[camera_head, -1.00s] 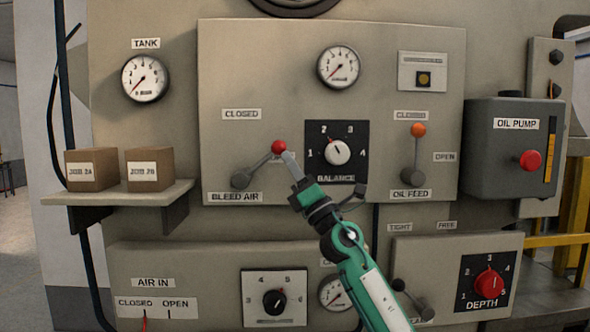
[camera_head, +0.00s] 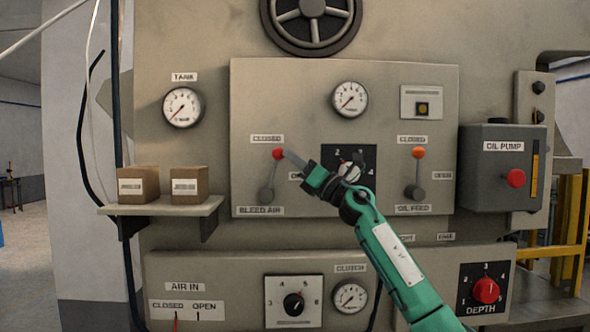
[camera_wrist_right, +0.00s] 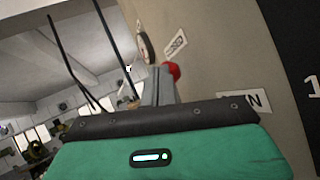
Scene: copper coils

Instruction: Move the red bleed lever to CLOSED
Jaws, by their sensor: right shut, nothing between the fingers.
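The red knob (camera_head: 278,153) of the bleed lever stands just below the CLOSED label (camera_head: 267,139). The grey lever arm (camera_head: 270,178) rises from its pivot above the BLEED AIR label (camera_head: 260,211), nearly upright and leaning slightly right. My right gripper (camera_head: 287,154) is shut and empty, its tips against or very near the knob's right side in the head view. In the right wrist view the red knob (camera_wrist_right: 173,70) shows beside the shut fingers (camera_wrist_right: 158,86), partly hidden by them. My left gripper is not in view.
The BALANCE dial (camera_head: 349,166) is partly hidden behind my right gripper. The orange-knobbed OIL FEED lever (camera_head: 417,170) stands upright to its right. A shelf (camera_head: 165,208) with two boxes juts out at the left. The panel left of the bleed lever is clear.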

